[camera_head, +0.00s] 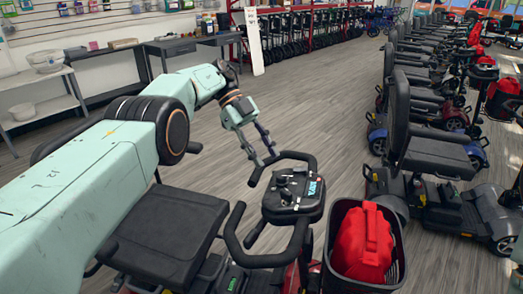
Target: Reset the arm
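My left arm reaches in from the left in the head view, pale green with dark joints. My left gripper (262,158) hangs at its end, pointing down, just above and behind the handlebar of the nearest scooter (291,195). Its two fingers appear a little apart, with nothing seen between them. I cannot tell whether the fingertips touch the handlebar. My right arm and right gripper are not in view.
The nearest scooter has a black seat (165,228) under my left arm and a front basket (330,262) holding a red bag (363,243). A row of scooters (432,150) stands at right. Shelves (38,95) line the left wall. Wood floor between is clear.

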